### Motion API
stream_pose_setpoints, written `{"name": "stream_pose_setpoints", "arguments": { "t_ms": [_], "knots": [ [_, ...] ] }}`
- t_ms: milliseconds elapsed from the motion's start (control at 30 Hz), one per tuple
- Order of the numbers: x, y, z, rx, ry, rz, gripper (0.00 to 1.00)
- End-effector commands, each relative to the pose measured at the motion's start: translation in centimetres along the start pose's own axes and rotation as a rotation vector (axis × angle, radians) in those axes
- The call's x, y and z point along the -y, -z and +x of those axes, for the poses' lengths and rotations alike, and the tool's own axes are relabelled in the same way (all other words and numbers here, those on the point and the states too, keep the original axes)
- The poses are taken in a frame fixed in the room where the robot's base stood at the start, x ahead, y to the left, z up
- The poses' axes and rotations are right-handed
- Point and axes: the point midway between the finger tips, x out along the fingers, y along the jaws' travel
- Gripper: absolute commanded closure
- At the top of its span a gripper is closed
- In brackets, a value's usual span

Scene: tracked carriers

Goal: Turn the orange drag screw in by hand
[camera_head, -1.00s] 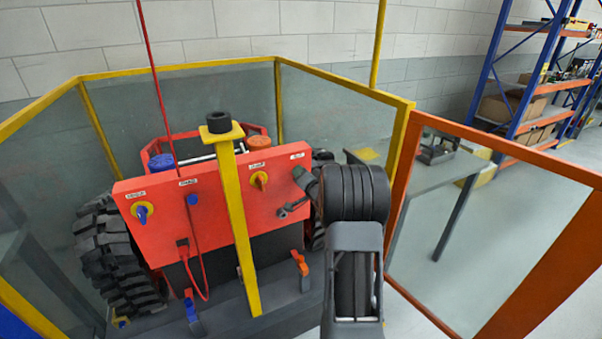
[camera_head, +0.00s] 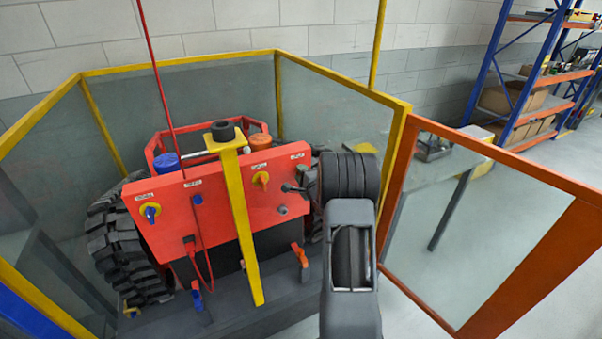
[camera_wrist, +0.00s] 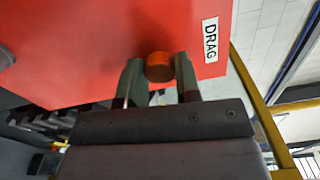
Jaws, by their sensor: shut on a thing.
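The orange drag screw (camera_wrist: 158,67) is a small round knob on the red panel, beside the "DRAG" label (camera_wrist: 210,40) in the wrist view. My gripper (camera_wrist: 158,78) has one finger on each side of the screw and is shut on it. In the head view my gripper (camera_head: 288,188) reaches the right end of the red panel (camera_head: 225,200), below the rightmost label. There the screw itself is hidden or too small to make out.
Yellow-framed glass guards surround the machine. An orange-framed gate (camera_head: 490,220) stands at right.

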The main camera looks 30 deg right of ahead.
Motion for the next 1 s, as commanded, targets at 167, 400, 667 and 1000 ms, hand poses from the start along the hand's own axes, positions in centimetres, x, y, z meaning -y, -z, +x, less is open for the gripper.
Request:
{"name": "stream_pose_setpoints", "arguments": {
  "t_ms": [167, 400, 667, 1000],
  "knots": [
    [0.35, -0.04, -0.04, -0.001, -0.003, 0.169, 0.86],
    [0.27, -0.04, -0.06, -0.002, -0.005, 0.594, 0.86],
    [-0.02, 0.01, -0.06, -0.002, -0.002, 0.833, 0.86],
    [-0.14, 0.02, -0.07, -0.002, -0.003, 0.848, 0.64]
  ]
}}
